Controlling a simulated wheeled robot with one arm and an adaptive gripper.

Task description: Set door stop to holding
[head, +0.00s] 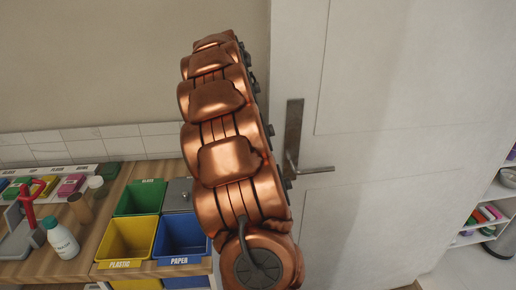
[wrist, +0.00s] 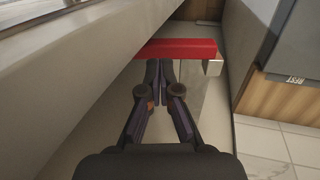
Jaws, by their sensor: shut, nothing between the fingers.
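A red bar (wrist: 185,48), which looks like the door stop's lever, lies crosswise in the wrist view. A pale metal piece (wrist: 212,68) shows under its right end. My gripper (wrist: 160,64) is shut and empty, with its fingertips at the near edge of the red bar. I cannot tell whether they touch it. In the head view a white door (head: 405,100) with a metal handle (head: 294,140) stands right of my copper arm. The door stop and my gripper do not show in that view.
A wooden counter (head: 100,232) at the left holds a green bin (head: 139,198), a yellow bin (head: 127,237), a blue bin (head: 182,236) and a white bottle (head: 61,238). A white shelf (head: 490,230) stands at the right.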

